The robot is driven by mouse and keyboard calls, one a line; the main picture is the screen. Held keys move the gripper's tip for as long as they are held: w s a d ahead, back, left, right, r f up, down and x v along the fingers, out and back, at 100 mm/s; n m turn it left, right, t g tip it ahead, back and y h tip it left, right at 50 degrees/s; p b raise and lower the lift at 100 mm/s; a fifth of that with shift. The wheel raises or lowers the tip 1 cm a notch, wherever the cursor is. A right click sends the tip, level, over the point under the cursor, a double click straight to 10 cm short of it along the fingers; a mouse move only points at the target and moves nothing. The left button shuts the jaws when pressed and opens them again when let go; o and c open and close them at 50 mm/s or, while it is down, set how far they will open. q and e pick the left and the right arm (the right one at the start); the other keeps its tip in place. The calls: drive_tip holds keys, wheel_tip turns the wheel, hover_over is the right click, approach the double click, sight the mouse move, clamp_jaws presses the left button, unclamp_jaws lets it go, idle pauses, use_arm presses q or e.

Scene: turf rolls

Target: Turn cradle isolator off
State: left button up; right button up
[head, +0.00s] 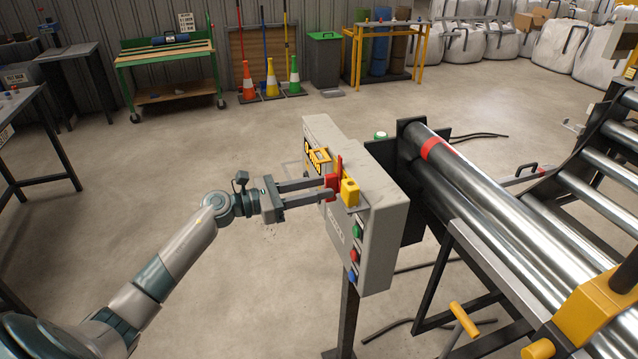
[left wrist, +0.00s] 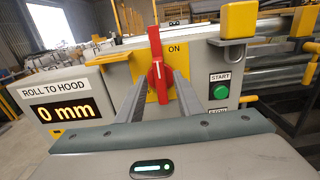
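The cradle isolator is a red rotary handle (left wrist: 157,62) on a yellow plate (left wrist: 142,68) marked ON, on a grey control box (head: 382,225). In the left wrist view the handle stands about upright, its top close to the ON label. The red handle also shows in the head view (head: 331,182). My left gripper (head: 328,189) is at the box face, its two fingers apart with the handle between them. In the left wrist view there seems to be a gap on each side of the handle; contact is unclear. My right gripper is not in view.
A green START button (left wrist: 220,91) is right of the handle. A display (left wrist: 64,108) reading 0 mm under ROLL TO HOOD is at left. A yellow block (head: 349,192) sticks out beside the handle. Steel rollers (head: 490,190) lie right of the box.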

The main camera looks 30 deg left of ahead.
use_arm(q)
drive_tip(key=shift+w+d, duration=0.2)
drive_tip(key=shift+w, duration=0.05)
clamp_jaws()
